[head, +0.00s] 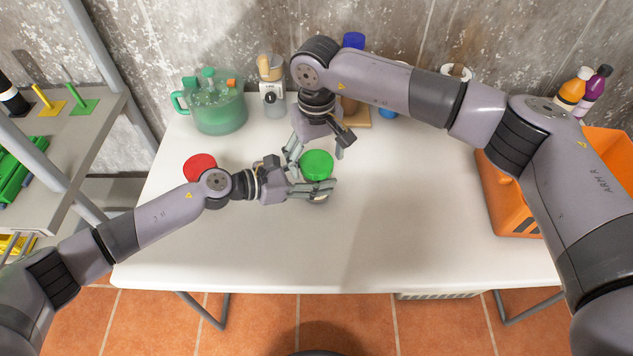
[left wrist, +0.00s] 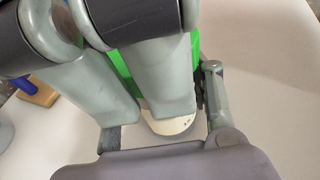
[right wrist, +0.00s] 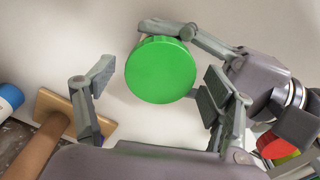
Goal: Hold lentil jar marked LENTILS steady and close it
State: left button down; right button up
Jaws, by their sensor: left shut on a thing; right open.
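A jar with a round green lid (head: 316,164) stands near the middle of the white table. My left gripper (head: 318,188) is shut on the jar's body, below the lid. The jar's pale lower part (left wrist: 170,120) shows between the fingers in the left wrist view; no marking can be read there. My right gripper (head: 316,150) is open above the jar, pointing down. In the right wrist view the green lid (right wrist: 160,70) lies between its spread fingers, apart from the left one. The lid is on top of the jar; how tightly it sits cannot be told.
A red-lidded item (head: 200,166) stands left of the jar, close to my left arm. A green pitcher (head: 217,112) and a clear container (head: 272,100) stand at the back. An orange crate (head: 510,195) is at the right. The table's front is clear.

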jog(key=shift+f, duration=0.1)
jog(key=shift+c, duration=0.2)
jog(key=c, duration=1.2)
jog(key=shift+o, duration=0.2)
jog(key=m, duration=1.5)
jog(key=shift+m, duration=0.3)
jog(key=m, duration=0.5)
